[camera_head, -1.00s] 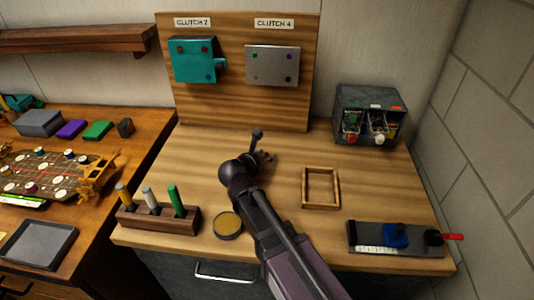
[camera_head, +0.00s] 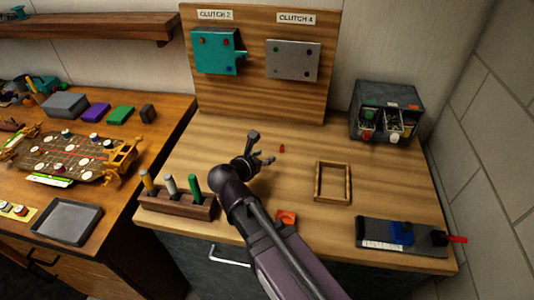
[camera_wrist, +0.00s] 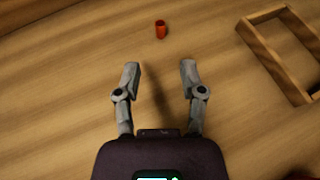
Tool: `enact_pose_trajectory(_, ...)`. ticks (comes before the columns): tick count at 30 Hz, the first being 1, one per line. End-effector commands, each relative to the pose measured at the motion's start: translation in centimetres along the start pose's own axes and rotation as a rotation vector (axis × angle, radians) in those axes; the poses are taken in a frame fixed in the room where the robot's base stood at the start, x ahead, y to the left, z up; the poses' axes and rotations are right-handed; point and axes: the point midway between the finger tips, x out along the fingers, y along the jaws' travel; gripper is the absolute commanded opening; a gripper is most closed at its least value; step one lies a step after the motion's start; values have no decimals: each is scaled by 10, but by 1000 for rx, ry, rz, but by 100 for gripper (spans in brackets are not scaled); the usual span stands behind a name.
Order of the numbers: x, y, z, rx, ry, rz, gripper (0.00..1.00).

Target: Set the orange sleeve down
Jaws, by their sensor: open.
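The small orange sleeve (camera_head: 282,148) stands on the wooden worktop, apart from anything else. In the wrist view the sleeve (camera_wrist: 160,30) is just beyond my fingertips, roughly centred between them, and looks upright. My gripper (camera_head: 264,149) is low over the worktop, to the left of the sleeve in the head view. In the wrist view my gripper (camera_wrist: 160,68) has its two fingers spread, with only bare wood between them.
A wooden frame (camera_head: 320,183) lies to the right of the sleeve. A rack (camera_head: 176,204) with several coloured pegs is at front left, and an orange piece (camera_head: 286,217) shows beside my arm. A grey bin unit (camera_head: 384,103) stands at the back right.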

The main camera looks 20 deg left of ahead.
Motion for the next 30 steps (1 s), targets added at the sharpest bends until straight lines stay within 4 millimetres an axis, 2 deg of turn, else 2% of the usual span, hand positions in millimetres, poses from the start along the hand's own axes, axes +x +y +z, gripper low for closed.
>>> enact_pose_trajectory(14, 0, 0, 0, 0, 0, 1, 52)
enact_pose_trajectory(15, 0, 0, 0, 0, 0, 1, 61)
enact_pose_trajectory(20, 1, 0, 2, 26, 12, -6, 61)
enact_pose_trajectory(26, 12, 0, 13, 184, 86, -51, 61)
enact_pose_trajectory(30, 24, -2, 24, 393, 177, -122, 61)
